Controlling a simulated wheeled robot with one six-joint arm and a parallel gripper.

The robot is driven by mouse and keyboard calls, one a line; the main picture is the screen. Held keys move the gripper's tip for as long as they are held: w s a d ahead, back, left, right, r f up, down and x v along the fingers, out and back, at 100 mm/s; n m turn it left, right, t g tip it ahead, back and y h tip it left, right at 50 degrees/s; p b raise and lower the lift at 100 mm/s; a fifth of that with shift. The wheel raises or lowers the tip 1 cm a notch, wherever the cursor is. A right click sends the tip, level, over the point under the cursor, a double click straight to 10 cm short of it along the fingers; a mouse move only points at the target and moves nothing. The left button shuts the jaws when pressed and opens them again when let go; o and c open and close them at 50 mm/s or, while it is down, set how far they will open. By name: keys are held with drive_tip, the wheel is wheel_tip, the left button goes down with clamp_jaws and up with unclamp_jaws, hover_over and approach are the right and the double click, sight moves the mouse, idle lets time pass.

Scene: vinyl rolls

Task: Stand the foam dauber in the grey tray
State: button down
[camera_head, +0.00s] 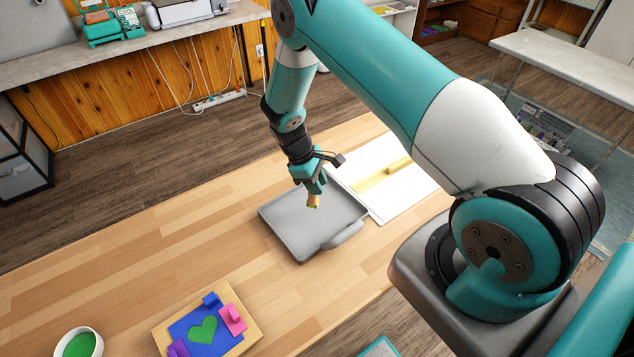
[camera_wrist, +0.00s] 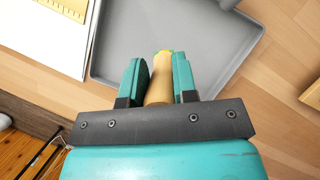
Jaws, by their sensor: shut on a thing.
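The foam dauber (camera_head: 314,201) is a short tan piece with a yellow-green tip, which points down in the head view. My gripper (camera_head: 314,186) is shut on it and holds it over the grey tray (camera_head: 285,226). In the wrist view the dauber (camera_wrist: 160,82) sits between the two teal fingers of my gripper (camera_wrist: 158,78), with the grey tray (camera_wrist: 195,25) behind it. Whether the dauber's tip touches the tray floor I cannot tell. The rest of the tray looks empty.
A white sheet (camera_head: 408,200) with a yellow strip and roll (camera_head: 397,166) lies right of the tray. A board with a green heart (camera_head: 203,331) and coloured blocks lies at the front, near a bowl of green paint (camera_head: 79,345). The wooden table (camera_head: 130,235) left of the tray is clear.

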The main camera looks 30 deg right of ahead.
sight(317, 199)
drive_tip(key=shift+f, duration=0.15)
drive_tip(key=shift+f+b, duration=0.35)
drive_tip(key=shift+b, duration=0.1)
drive_tip(key=shift+f, duration=0.1)
drive_tip(key=shift+f+b, duration=0.55)
drive_tip(key=shift+f, duration=0.05)
idle(0.4)
drive_tip(key=shift+f+b, duration=1)
drive_tip(key=shift+f, duration=0.2)
drive_tip(key=shift+f, duration=0.2)
